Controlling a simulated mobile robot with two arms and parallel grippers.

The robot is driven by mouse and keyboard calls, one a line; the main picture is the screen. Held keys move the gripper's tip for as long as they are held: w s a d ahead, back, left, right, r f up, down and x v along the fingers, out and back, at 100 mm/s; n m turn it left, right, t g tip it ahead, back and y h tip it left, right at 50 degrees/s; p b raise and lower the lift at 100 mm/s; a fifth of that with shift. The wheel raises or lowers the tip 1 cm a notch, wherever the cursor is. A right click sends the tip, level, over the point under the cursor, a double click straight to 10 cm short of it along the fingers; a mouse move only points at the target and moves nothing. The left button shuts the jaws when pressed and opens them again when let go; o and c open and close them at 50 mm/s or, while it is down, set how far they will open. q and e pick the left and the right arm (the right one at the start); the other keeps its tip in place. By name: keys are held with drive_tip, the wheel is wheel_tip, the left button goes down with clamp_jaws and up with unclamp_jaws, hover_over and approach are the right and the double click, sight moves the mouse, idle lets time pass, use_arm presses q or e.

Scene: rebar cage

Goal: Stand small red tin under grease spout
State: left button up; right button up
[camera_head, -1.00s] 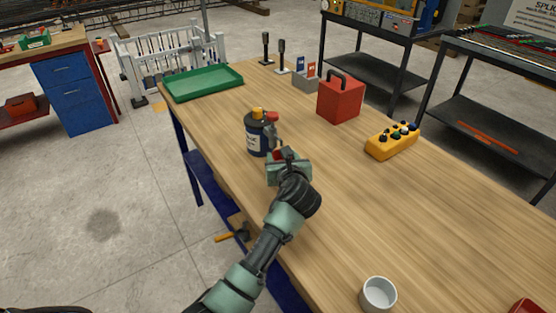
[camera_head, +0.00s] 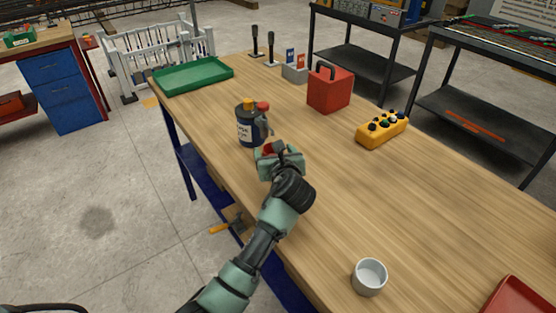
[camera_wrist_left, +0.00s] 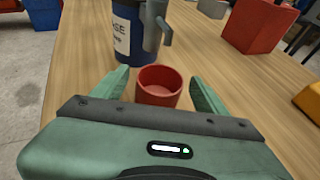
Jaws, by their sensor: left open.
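The small red tin (camera_wrist_left: 159,86) stands upright on the bench between the two fingers of my left gripper (camera_wrist_left: 160,92) in the left wrist view. A gap shows on each side, so the fingers are open around it. In the head view only a bit of the red tin (camera_head: 268,149) shows past the left gripper (camera_head: 275,153). The dark blue grease dispenser (camera_head: 247,129) with a yellow cap, red knob and grey spout (camera_head: 265,122) stands just beyond the tin; it also shows in the left wrist view (camera_wrist_left: 122,35). The tin is in front of the spout. My right gripper is not in view.
A red box with a handle (camera_head: 330,92), a yellow control box (camera_head: 382,130) and a green tray (camera_head: 193,76) are further back on the wooden bench. A white cup (camera_head: 369,276) and a red tray (camera_head: 519,297) are near the front. The bench's middle right is clear.

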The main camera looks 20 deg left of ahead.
use_arm(q)
drive_tip(key=v, duration=1)
drive_tip(key=shift+s, duration=0.25)
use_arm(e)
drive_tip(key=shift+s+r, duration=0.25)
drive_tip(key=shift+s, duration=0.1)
